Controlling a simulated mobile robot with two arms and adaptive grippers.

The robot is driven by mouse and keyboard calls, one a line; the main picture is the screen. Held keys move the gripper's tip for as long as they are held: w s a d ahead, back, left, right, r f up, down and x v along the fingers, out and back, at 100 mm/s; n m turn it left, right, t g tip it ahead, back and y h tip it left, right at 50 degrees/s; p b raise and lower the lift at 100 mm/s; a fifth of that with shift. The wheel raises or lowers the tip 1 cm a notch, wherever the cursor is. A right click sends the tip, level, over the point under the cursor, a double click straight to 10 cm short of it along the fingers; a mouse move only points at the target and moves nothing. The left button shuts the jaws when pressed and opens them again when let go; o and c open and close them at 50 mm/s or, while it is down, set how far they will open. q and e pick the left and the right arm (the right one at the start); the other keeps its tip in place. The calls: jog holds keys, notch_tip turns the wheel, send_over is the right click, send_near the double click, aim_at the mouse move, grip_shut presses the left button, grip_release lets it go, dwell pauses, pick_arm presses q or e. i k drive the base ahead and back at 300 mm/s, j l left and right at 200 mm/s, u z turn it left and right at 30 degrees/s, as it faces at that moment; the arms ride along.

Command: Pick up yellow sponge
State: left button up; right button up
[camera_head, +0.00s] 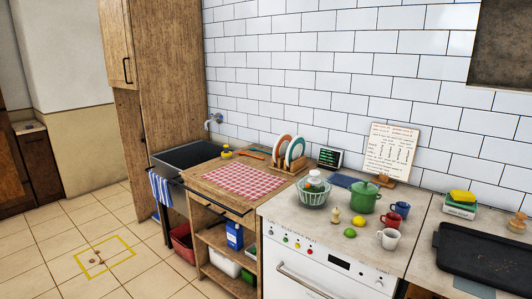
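A yellow block that looks like the yellow sponge (462,196) lies on top of a white and green box or stack (460,208). It is on the counter at the right of the head view, near the tiled wall. Its top and front show and nothing covers it. Neither my left nor my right gripper is in the view.
A dark tray (485,258) lies in front of the box. Left of it, the stove counter holds a white mug (390,238), a red mug (391,219), a blue mug (401,209) and a green pot (364,196). Tiled floor (60,250) is open at lower left.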

aim_at(457, 196)
jog(key=z, duration=1.35)
